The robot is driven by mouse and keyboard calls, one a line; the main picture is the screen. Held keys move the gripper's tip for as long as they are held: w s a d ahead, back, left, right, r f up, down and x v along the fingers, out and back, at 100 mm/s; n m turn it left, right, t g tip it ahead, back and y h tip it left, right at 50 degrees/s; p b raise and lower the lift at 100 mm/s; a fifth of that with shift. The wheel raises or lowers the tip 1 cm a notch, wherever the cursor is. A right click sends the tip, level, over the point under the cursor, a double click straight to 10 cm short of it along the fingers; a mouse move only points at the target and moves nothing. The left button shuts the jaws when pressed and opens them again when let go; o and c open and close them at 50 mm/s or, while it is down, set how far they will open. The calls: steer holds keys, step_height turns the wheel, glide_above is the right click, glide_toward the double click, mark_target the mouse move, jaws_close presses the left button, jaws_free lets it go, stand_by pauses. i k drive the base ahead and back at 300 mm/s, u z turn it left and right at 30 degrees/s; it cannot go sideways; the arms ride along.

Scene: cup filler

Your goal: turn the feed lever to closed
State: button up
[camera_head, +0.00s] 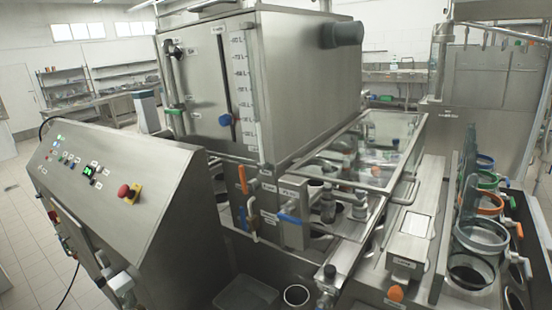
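Several coloured valve levers sit below the big steel tank (208,85), near the middle of the view. One has an upright orange handle (243,179). Another has a blue handle (289,218) lying almost level, and a pale handle (250,208) hangs between and below them. Small label plates are beside them, but I cannot read the words, so I cannot tell which one is the feed lever or its open and closed marks. My gripper is not visible in this view.
A sloped control panel (105,170) with a red emergency button (124,191) stands at the left. A glass-lidded frame (375,148) is right of the levers. Coloured-rim cups (485,203) line the far right. A grey tub (246,296) is below the levers.

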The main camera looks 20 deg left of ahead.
mark_target(246, 189)
steer(key=u, duration=0.45)
steer(key=i, duration=1.1)
steer(key=u, duration=0.9)
